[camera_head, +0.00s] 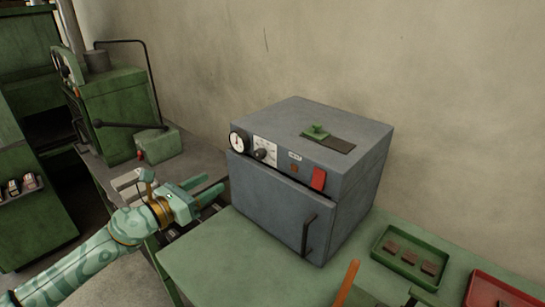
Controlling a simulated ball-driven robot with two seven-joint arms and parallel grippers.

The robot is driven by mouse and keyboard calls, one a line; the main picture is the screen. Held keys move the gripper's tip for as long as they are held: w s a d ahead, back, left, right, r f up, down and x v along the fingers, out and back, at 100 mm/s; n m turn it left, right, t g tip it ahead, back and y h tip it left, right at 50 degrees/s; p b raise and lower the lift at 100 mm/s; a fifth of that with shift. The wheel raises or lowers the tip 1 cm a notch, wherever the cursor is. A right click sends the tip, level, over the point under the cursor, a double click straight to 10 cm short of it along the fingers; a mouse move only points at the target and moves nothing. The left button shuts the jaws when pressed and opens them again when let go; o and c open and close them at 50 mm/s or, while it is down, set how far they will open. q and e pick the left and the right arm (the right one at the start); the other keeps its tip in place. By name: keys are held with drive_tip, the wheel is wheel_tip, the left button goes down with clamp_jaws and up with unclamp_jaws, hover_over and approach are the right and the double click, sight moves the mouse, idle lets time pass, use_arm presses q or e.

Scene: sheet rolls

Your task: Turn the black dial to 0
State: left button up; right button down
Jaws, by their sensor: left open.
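The black dial (261,155) is a small round knob on a white scale plate, on the upper front of a grey metal box (290,205). Its pointer and the numbers are too small to read. A round white-faced gauge (238,142) with a black rim sits just left of it. My left gripper (210,188) is open and empty. It is left of the box, lower than the dial and apart from it.
The box has a red switch (318,179), a door handle (308,235) and a green knob (317,131) on top. It stands on a green table (215,262). A green tray (405,274) with brown pieces, a red tray (488,290) and an orange stick-like thing (348,281) are at right.

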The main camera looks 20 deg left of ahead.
use_arm(q)
drive_tip(key=p, duration=0.2)
approach(257, 156)
drive_tip(key=b+x, duration=0.1)
drive_tip(key=x, duration=0.7)
drive_tip(key=shift+w, duration=0.35)
use_arm(e)
drive_tip(key=shift+d+r, duration=0.1)
drive_tip(key=shift+r, duration=0.4)
use_arm(q)
drive_tip(key=c, duration=1)
use_arm(e)
drive_tip(key=shift+w, duration=0.1)
